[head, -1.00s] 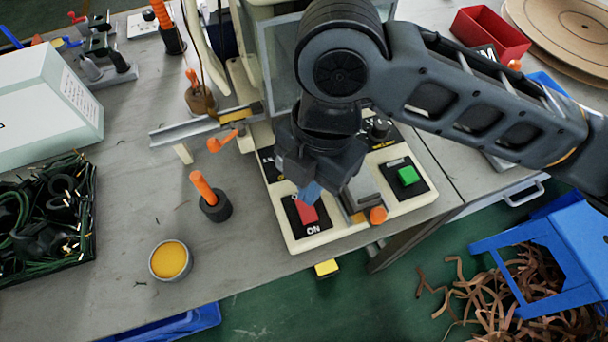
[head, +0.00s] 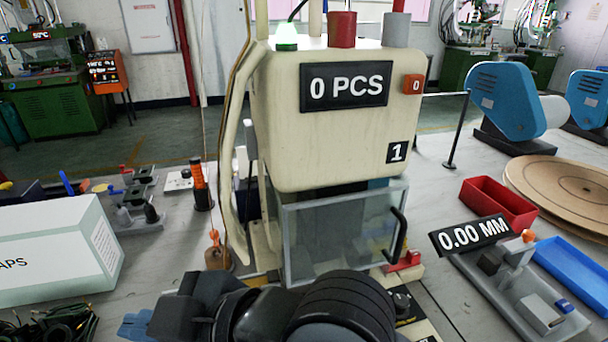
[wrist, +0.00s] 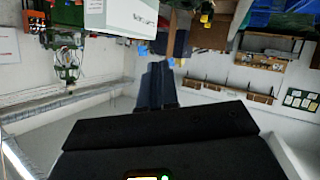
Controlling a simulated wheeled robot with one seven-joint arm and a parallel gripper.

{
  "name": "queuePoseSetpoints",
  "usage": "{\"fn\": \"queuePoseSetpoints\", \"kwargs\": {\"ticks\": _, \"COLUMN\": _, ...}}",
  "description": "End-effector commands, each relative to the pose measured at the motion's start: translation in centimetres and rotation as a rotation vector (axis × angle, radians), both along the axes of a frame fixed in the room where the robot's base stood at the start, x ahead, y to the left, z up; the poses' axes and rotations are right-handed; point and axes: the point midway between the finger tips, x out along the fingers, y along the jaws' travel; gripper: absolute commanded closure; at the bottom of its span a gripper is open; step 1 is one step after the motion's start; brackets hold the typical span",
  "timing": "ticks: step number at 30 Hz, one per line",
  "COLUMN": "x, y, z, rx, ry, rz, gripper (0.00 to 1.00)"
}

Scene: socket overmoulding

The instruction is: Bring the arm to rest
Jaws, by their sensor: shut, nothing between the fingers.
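My gripper (head: 135,325) is low in the head view, left of the press's front, with its blue fingertips pointing left. It is shut and empty, apart from the table and the press.
The cream press (head: 330,135) with a clear guard (head: 340,240) stands close behind my arm. A white box (head: 50,250) is at left. A red bin (head: 497,203), a gauge reading 0.00 MM (head: 472,235) and a blue tray (head: 575,270) are at right.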

Motion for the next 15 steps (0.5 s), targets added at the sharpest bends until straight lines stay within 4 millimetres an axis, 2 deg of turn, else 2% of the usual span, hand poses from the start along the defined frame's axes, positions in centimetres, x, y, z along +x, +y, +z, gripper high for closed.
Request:
{"fn": "queuePoseSetpoints", "kwargs": {"ticks": 3, "x": 0.6, "y": -0.2, "z": 1.1, "rx": 0.165, "ry": 0.078, "rz": -0.147, "gripper": 1.0}}
{"fn": "queuePoseSetpoints", "kwargs": {"ticks": 7, "x": 1.4, "y": -1.7, "z": 1.4, "rx": 0.313, "ry": 0.157, "rz": -0.314, "gripper": 1.0}}
{"fn": "queuePoseSetpoints", "kwargs": {"ticks": 11, "x": 1.9, "y": -4.2, "z": 0.5, "rx": 0.433, "ry": 0.232, "rz": -0.489, "gripper": 1.0}}
{"fn": "queuePoseSetpoints", "kwargs": {"ticks": 15, "x": 1.6, "y": -7.7, "z": -1.6, "rx": 0.528, "ry": 0.299, "rz": -0.678, "gripper": 1.0}}
